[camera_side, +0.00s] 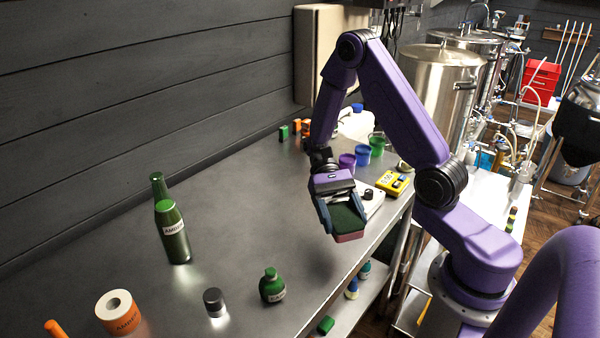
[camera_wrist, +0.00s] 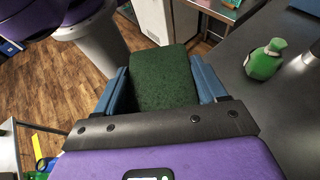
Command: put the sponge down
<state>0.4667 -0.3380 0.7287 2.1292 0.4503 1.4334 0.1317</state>
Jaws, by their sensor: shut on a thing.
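The sponge (camera_side: 347,221) has a dark green top and a pink underside. My gripper (camera_side: 343,216) is shut on it and holds it in the air near the front edge of the grey table (camera_side: 220,170). In the wrist view the sponge's green face (camera_wrist: 163,80) fills the space between the two blue fingers (camera_wrist: 162,88). Its pink side is hidden there. I cannot tell from the wrist view how high it is above the table.
A tall green bottle (camera_side: 171,222), a small green bottle (camera_side: 272,286), a black-capped jar (camera_side: 214,302) and an orange-labelled roll (camera_side: 118,312) stand on the table's left and front. Coloured cups (camera_side: 362,154) and a yellow box (camera_side: 392,183) sit behind my gripper. The table's middle is clear.

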